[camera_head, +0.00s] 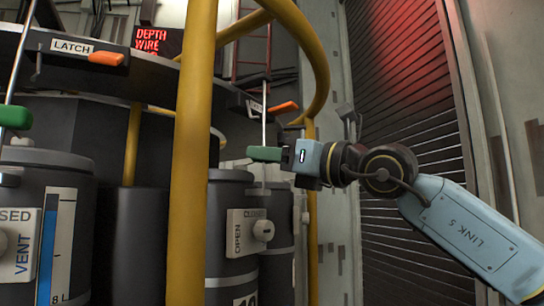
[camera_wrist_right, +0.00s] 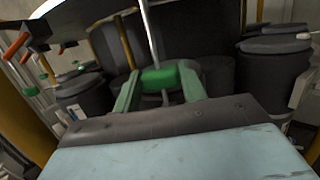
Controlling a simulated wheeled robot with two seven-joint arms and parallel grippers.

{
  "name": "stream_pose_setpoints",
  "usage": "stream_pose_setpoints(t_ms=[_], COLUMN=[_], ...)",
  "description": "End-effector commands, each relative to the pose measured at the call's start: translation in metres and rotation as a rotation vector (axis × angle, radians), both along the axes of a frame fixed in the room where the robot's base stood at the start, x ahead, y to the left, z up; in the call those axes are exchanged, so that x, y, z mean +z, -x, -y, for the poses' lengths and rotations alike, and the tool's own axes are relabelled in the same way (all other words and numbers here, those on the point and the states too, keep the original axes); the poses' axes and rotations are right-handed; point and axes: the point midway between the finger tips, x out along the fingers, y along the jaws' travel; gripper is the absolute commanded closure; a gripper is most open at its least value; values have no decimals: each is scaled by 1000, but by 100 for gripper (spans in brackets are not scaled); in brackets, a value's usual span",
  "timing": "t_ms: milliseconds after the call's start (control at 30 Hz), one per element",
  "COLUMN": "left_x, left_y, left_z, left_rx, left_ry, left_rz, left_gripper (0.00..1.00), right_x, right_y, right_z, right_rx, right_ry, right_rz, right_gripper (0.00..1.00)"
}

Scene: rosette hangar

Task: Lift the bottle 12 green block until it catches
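A green block (camera_head: 264,154) hangs on a thin pale rod (camera_head: 264,112) above a dark bottle (camera_head: 231,190). The number low on this bottle is cut off. My right gripper (camera_head: 278,155) comes in from the right at the block's height. In the right wrist view the same green block (camera_wrist_right: 160,78) lies between the two green fingers of my right gripper (camera_wrist_right: 159,77), which appear to touch its sides. The rod rises from the block. An orange latch handle (camera_head: 284,108) is above, on the dark rim. My left gripper is in neither view.
A thick yellow post (camera_head: 192,150) stands left of the block, and a curved yellow rail (camera_head: 312,50) passes above. Another green block (camera_head: 15,117) is at the far left, above a bottle with a VENT plate. A slatted shutter (camera_head: 405,90) stands behind my right arm.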

Motion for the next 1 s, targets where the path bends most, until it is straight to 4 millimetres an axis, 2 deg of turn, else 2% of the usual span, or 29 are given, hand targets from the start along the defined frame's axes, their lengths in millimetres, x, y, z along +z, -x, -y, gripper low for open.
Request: stream_pose_setpoints(t_ms=[33, 200, 367, 1000], left_x=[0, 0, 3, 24], left_y=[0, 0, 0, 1], left_z=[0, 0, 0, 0], left_rx=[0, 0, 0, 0], left_ry=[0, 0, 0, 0], left_rz=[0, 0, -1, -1], left_gripper=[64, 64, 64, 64], right_x=[0, 0, 4, 39], right_y=[0, 0, 0, 1], right_z=[0, 0, 0, 1], right_rx=[0, 0, 0, 0], right_ry=[0, 0, 0, -3], right_rz=[0, 0, 0, 2], right_gripper=[70, 90, 90, 90])
